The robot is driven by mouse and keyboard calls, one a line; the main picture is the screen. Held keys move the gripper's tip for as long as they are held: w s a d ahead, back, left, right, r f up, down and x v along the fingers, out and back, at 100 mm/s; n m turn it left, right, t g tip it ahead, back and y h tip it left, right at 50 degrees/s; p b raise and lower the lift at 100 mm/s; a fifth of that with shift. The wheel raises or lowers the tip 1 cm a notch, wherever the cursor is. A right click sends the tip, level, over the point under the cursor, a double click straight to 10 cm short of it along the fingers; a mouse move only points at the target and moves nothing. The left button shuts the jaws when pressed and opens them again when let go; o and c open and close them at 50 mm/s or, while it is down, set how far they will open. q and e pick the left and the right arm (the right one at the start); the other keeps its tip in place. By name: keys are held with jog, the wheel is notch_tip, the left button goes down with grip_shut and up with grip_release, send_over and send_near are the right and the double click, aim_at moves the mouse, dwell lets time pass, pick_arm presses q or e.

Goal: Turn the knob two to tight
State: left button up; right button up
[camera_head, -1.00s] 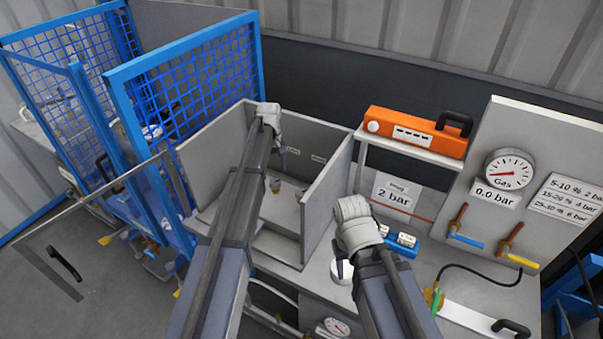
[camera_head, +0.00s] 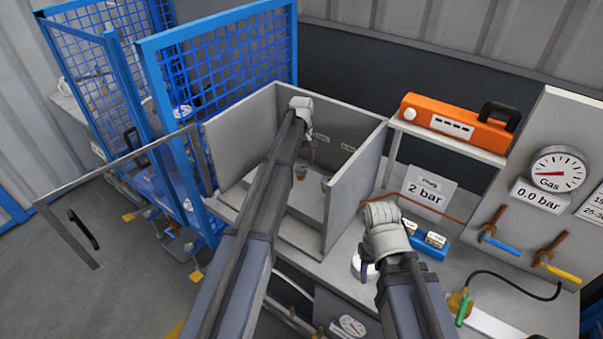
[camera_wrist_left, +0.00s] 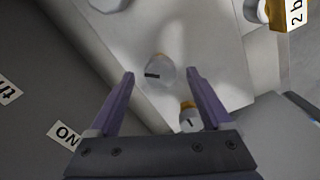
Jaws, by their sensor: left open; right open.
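A grey open-topped box (camera_head: 352,188) stands on the bench with small knobs inside. My left gripper (camera_head: 309,152) reaches down into it, small and partly hidden by its own wrist. In the left wrist view, my left gripper (camera_wrist_left: 161,74) is open, and a round pale knob with a dark bar mark (camera_wrist_left: 158,70) shows between its fingertips. A second knob with a yellowish base (camera_wrist_left: 190,117) shows beside the right finger. Whether a finger touches either knob is unclear. Which knob is two, I cannot tell. My right gripper (camera_head: 369,266) is open and empty over the bench.
A blue mesh fence (camera_head: 225,80) stands left of the box. On the right are an orange case (camera_head: 455,127), a "2 bar" sign (camera_head: 428,190), a gas gauge (camera_head: 557,175) and a blue-handled valve (camera_head: 500,244). Box walls surround my left gripper.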

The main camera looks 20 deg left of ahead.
pick_arm(q)
jog(key=shift+f+b, duration=0.4)
jog(key=shift+f, duration=0.4)
pick_arm(e)
jog(key=shift+f, duration=0.75)
pick_arm(q)
grip_shut()
jog(key=shift+m, duration=0.3)
jog(key=m, duration=0.4)
jog(key=shift+s+a, duration=0.1)
jog(key=m, duration=0.5)
jog(key=shift+m, duration=0.3)
